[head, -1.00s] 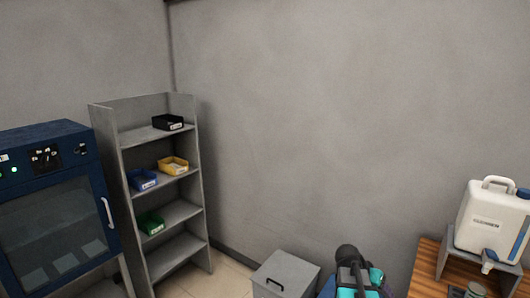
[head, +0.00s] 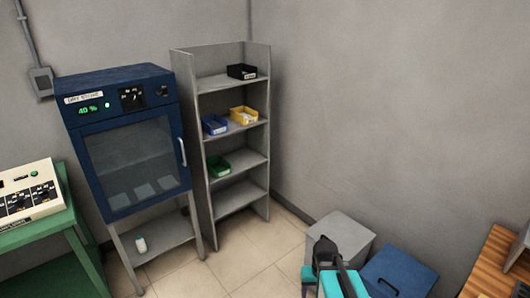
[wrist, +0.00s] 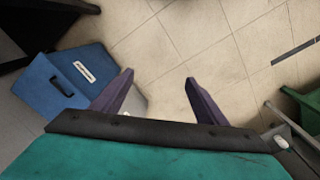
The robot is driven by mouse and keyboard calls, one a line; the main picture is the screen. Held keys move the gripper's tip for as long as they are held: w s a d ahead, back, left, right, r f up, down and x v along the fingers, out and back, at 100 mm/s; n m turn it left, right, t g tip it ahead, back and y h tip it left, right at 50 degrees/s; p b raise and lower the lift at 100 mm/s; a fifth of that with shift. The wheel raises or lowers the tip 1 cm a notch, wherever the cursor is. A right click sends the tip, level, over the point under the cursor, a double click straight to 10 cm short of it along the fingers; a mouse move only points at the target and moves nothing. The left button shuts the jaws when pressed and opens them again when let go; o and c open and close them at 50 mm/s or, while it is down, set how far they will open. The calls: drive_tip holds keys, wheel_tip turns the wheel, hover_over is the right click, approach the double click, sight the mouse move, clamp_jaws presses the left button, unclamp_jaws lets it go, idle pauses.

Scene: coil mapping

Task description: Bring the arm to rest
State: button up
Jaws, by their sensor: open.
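My gripper (wrist: 158,92) shows in the wrist view as two dark purple fingers spread apart, with bare floor between and beyond them. It is open and holds nothing. In the head view my arm (head: 335,275), teal and black, stands at the bottom right of centre, in front of the grey and blue bins. The fingers cannot be made out in the head view.
A grey bin (head: 345,232) and a blue bin (head: 400,275) stand by the wall. A blue dry cabinet (head: 125,95) and a shelf (head: 235,195) with small coloured bins are left of them. A green bench (head: 45,235) is far left, a wooden table (head: 492,270) far right. Tiled floor (head: 215,275) between is clear.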

drive_tip(key=s+f+g+b, duration=0.2)
drive_tip(key=s+f+b, duration=0.5)
drive_tip(key=f, duration=0.6)
drive_tip(key=s+a+f+g+b, duration=0.1)
drive_tip(key=s+f+b, duration=0.6)
drive_tip(key=s+f, duration=0.3)
drive_tip(key=s+f+g+b, duration=0.2)
drive_tip(key=s+f+b, duration=0.6)
drive_tip(key=f, duration=0.9)
drive_tip(key=shift+s+a+f+n+g, duration=0.3)
drive_tip(key=shift+s+a+f, duration=0.1)
drive_tip(key=shift+s, duration=0.1)
drive_tip(key=c, duration=0.9)
drive_tip(key=shift+d, duration=0.15)
